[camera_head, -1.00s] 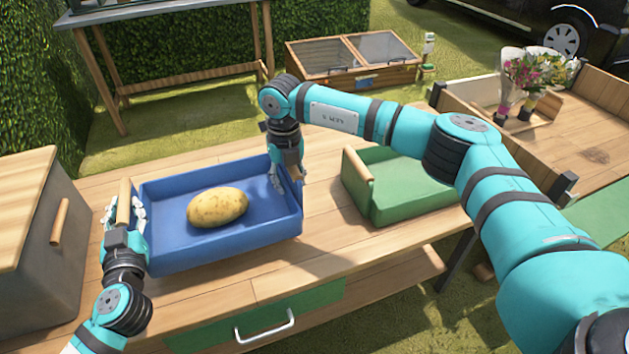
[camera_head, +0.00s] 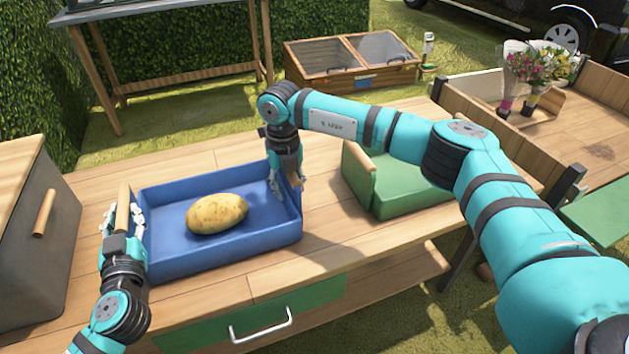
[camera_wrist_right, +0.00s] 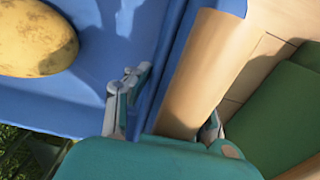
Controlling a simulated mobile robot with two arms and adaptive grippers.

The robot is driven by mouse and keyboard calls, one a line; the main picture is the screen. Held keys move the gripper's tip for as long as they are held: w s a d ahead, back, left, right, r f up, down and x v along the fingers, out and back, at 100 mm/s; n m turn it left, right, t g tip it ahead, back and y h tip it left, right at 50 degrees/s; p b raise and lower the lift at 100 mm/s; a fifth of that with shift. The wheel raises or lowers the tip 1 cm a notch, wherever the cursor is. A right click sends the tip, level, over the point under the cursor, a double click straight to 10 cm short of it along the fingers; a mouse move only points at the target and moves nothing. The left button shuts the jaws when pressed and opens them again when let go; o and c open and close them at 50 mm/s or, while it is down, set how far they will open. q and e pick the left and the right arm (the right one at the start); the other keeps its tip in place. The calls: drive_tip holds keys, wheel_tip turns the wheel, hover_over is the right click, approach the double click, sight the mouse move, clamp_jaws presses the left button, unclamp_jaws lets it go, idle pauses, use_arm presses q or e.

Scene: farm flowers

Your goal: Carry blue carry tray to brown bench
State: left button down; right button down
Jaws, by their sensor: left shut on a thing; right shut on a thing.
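The blue carry tray (camera_head: 165,258) is over the light wooden workbench (camera_head: 310,262), with a potato (camera_head: 217,213) lying inside it. I cannot tell for sure whether the tray touches the top. My left gripper (camera_head: 123,219) is shut on the wooden handle at the tray's left end. My right gripper (camera_head: 287,188) is shut at the right end. In the right wrist view, its fingers (camera_wrist_right: 165,112) are on both sides of the tray's right wooden handle (camera_wrist_right: 202,75). The tray looks about level. Which bench is the brown one is not clear.
A green tray (camera_head: 400,198) stands right of the blue tray. A grey box with wooden lid (camera_head: 45,250) is close at the left. A wooden bench (camera_head: 590,145) with flower bouquets (camera_head: 535,68) is at the right. Another table (camera_head: 185,75) stands by the hedge, near a cold frame (camera_head: 350,62).

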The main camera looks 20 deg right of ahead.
use_arm(q)
drive_tip(key=c, duration=1.4)
unclamp_jaws()
drive_tip(key=shift+s+d+f, duration=0.1)
drive_tip(key=shift+d+f, duration=0.05)
drive_tip(key=shift+d, duration=0.15)
use_arm(e)
drive_tip(key=c, duration=1.3)
unclamp_jaws()
drive_tip(key=shift+a, duration=0.3)
use_arm(q)
drive_tip(key=shift+o, duration=0.8)
drive_tip(key=shift+a, duration=0.15)
use_arm(e)
drive_tip(key=shift+o, duration=0.6)
drive_tip(key=shift+d, duration=0.2)
use_arm(q)
drive_tip(key=s, duration=1.1)
drive_tip(key=shift+s, duration=0.4)
use_arm(e)
drive_tip(key=shift+d, duration=0.1)
use_arm(q)
drive_tip(key=shift+s, duration=0.1)
use_arm(e)
drive_tip(key=shift+r, duration=0.2)
wheel_tip(320, 180, up, 12)
drive_tip(key=shift+f, duration=0.2)
drive_tip(key=shift+s+f, duration=0.1)
drive_tip(key=shift+s, duration=0.05)
